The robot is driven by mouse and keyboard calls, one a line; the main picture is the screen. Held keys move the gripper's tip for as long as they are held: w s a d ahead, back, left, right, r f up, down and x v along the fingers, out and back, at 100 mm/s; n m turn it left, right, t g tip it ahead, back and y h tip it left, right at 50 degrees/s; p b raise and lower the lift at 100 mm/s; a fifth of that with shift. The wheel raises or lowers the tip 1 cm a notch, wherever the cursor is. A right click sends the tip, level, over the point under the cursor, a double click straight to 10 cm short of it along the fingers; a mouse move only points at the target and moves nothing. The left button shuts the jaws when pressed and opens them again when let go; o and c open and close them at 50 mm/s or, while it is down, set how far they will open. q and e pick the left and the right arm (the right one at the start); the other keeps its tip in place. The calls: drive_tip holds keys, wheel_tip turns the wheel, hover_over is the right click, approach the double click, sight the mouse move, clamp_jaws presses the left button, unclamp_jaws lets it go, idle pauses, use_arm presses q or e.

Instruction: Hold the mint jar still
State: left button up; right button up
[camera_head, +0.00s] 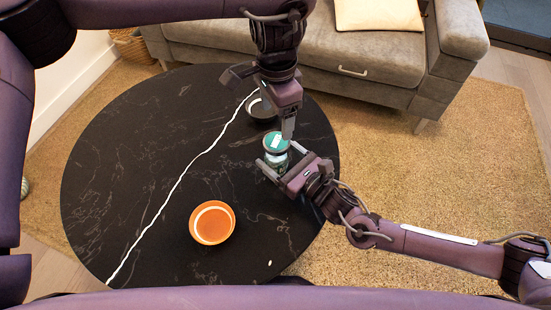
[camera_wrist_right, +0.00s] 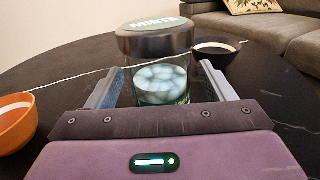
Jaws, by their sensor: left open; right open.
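The mint jar (camera_head: 271,158) stands upright on the black round table (camera_head: 120,150). It is glass with pale round mints inside, and its wide lid (camera_wrist_right: 157,38) is dark-rimmed with a green top reading "MINTS". My right gripper (camera_head: 281,158) is open, with one finger on either side of the jar; the wrist view shows the jar (camera_wrist_right: 160,82) between the fingers. Whether either finger touches the glass I cannot tell. My left gripper (camera_head: 264,100) is open and empty, with one finger beside and above the lid in the head view.
A dark bowl (camera_wrist_right: 217,53) stands behind the jar, partly hidden by my left gripper in the head view. An orange bowl (camera_head: 212,224) stands at the table's front. A small white piece (camera_head: 270,263) lies near the front edge. A grey sofa (camera_head: 350,55) is behind.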

drive_tip(key=shift+x, duration=0.8)
